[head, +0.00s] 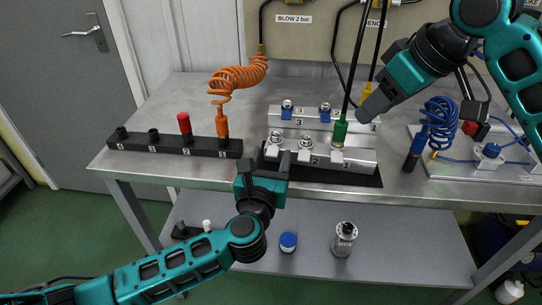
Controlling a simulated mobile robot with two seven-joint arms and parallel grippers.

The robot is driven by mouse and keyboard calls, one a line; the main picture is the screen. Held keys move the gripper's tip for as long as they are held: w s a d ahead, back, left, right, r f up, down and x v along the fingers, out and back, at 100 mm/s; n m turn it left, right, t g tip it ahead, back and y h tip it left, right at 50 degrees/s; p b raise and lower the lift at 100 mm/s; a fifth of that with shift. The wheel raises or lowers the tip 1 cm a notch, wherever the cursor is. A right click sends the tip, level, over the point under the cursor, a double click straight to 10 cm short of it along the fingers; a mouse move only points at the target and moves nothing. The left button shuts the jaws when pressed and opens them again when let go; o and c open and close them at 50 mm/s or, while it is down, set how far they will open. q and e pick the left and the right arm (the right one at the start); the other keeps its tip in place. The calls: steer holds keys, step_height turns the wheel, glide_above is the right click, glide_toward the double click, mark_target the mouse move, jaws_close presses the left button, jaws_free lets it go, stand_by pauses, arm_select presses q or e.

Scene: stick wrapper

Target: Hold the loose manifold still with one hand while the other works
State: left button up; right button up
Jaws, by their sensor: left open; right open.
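A silver manifold block (356,163) with numbered ports lies on a black mat (330,178) near the bench's front edge. Metal fittings stand in its left ports, and a green connector (340,131) on a black hose stands upright at its right port. A second silver numbered block (311,124) with blue-collared fittings sits behind it. My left gripper (264,160) is open at the front block's left end; whether it touches is unclear, as the gripper hides that end. My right gripper (366,103) is open above and right of the green connector, apparently empty.
A black numbered rail (160,144) at left holds a red cap (184,123) and an orange coiled hose (238,78). A blue coiled hose (440,120) and a grey plate (470,174) with fittings lie at right. A spray can (344,239) and blue-lidded jar (288,241) stand on the lower shelf.

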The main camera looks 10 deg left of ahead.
arm_select(q)
steer(key=shift+w, duration=0.45)
jaws_close()
stand_by(0.3)
stand_by(0.8)
